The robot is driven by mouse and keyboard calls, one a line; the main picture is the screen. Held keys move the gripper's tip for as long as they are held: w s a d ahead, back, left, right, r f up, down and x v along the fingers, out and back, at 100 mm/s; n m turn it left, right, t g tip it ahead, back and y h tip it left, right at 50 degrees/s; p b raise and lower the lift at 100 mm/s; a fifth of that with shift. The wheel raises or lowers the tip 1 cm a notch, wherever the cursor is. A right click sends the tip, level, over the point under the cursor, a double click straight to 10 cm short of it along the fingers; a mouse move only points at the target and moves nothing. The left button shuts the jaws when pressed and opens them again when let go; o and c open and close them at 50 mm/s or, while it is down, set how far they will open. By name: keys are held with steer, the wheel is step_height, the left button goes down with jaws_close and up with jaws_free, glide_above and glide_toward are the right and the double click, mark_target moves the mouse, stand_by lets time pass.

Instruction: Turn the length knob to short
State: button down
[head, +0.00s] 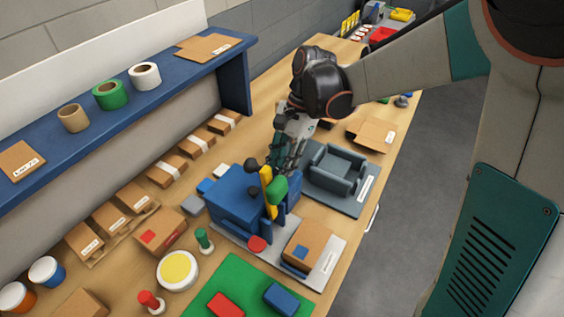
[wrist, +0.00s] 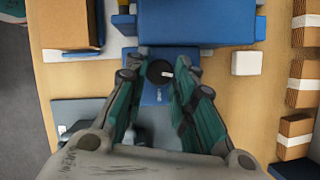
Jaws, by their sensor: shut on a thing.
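The blue machine (head: 232,195) stands on the table in the head view, with a yellow upright part and dark round knobs on it. In the wrist view a black round knob (wrist: 158,70) with a white mark toward its right side sits on a blue panel (wrist: 158,96) with small pale lettering, too small to read. My gripper (wrist: 160,78) is shut on this knob, one finger on each side. In the head view my gripper (head: 283,160) reaches down behind the machine's far right side, and its fingertips and the held knob are hidden.
A grey tray holder (head: 338,170) stands close right of my gripper. A cardboard box (head: 307,245) sits in front of the machine. A green mat (head: 242,285) with red and blue blocks lies nearer. Taped boxes (head: 167,170) line the back; a blue shelf (head: 125,95) is above.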

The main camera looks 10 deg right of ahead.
steer(key=c, duration=1.6)
jaws_free()
step_height(320, 180, up, 10)
steer(key=s+d+n+t+h, duration=0.3)
steer(key=s+d+n+t, duration=0.7)
steer(key=s+d, duration=0.3)
steer(key=shift+s+d+f+h, duration=0.2)
steer(key=shift+d+f+h, duration=0.15)
steer(key=shift+d, duration=0.15)
